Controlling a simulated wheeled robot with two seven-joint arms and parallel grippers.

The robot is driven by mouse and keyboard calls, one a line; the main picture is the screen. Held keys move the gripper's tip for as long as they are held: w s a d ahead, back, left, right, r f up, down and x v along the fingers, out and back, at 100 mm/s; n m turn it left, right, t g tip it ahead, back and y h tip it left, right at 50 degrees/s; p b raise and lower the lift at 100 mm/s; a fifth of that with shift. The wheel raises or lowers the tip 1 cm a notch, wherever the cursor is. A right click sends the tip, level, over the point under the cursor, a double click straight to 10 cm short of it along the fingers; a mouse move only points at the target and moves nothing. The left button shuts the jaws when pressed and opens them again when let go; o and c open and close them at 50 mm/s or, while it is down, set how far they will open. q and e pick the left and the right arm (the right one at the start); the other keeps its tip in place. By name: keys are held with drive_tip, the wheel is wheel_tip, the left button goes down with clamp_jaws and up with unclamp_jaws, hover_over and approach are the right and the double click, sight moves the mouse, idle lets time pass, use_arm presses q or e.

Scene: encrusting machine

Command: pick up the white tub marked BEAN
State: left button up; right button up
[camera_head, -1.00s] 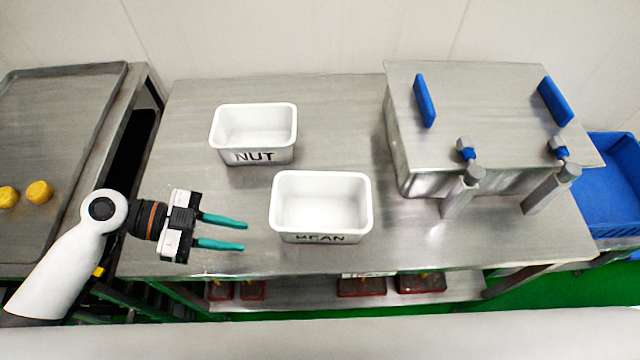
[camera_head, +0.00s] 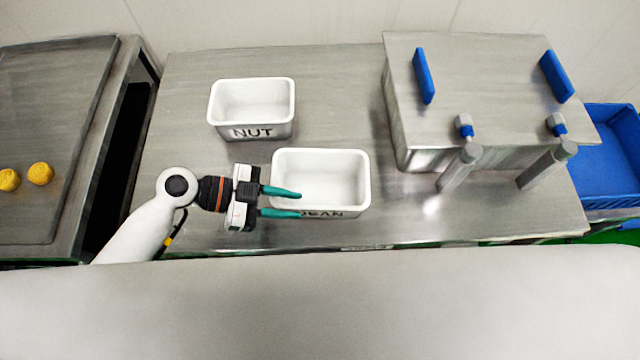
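The white tub marked BEAN (camera_head: 345,165) stands upright on the steel table (camera_head: 400,215), empty inside. Part of its label is covered by my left gripper's lower finger. My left gripper (camera_head: 299,204) is open, with its two green fingers apart and pointing right. Its fingertips overlap the tub's left side in the picture; I cannot tell whether they touch it or are above it. Nothing is seen between the fingers except part of the tub's left wall. My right gripper is not in view.
A white tub marked NUT (camera_head: 252,105) stands behind and to the left. A steel machine (camera_head: 440,120) with blue handles stands at the right. A tray (camera_head: 60,90) with yellow dough balls (camera_head: 40,173) is at the far left. A blue bin (camera_head: 605,165) is at the far right.

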use_arm(q)
drive_tip(key=shift+x, duration=0.9)
clamp_jaws()
drive_tip(key=shift+r, duration=0.1)
